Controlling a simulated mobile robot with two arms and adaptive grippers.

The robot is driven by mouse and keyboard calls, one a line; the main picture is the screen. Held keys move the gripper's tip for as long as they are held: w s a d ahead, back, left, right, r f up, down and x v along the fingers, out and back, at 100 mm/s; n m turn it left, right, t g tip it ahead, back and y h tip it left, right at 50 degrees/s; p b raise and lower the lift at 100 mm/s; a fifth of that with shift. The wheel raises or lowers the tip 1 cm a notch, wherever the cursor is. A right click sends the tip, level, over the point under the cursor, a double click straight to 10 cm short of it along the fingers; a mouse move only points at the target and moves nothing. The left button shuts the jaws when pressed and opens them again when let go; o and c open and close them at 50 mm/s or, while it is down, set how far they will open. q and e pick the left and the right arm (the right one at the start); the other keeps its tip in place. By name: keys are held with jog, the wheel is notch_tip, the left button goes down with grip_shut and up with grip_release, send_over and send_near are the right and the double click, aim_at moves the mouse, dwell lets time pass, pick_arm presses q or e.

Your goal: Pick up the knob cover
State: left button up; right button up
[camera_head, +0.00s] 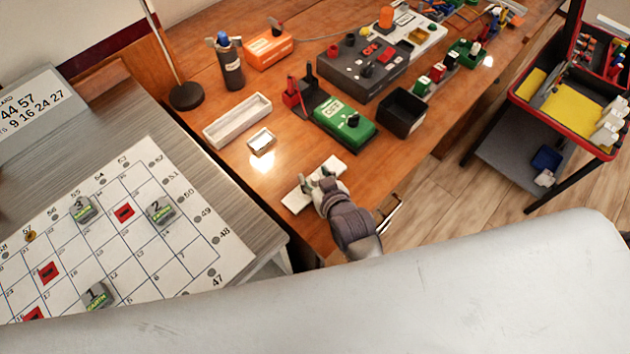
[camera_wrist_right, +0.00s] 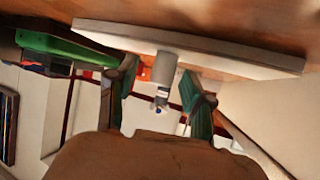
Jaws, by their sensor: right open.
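A narrow white plate (camera_head: 294,200) lies on the wooden bench near its front edge. My right gripper (camera_head: 317,181) is over this plate, with its fingers apart. The cylinder may be the knob cover, but I cannot tell for certain. It does not appear gripped. The gripper hides this spot in the head view. My left gripper is out of view.
A green box (camera_head: 345,123), a black open bin (camera_head: 402,112), a small white tray (camera_head: 262,141) and a long white tray (camera_head: 237,121) stand nearby. A grey control box (camera_head: 352,68) is farther back. A gridded board (camera_head: 125,235) lies left. Bare bench surrounds the plate.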

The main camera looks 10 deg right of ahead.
grip_shut()
dwell(0.3)
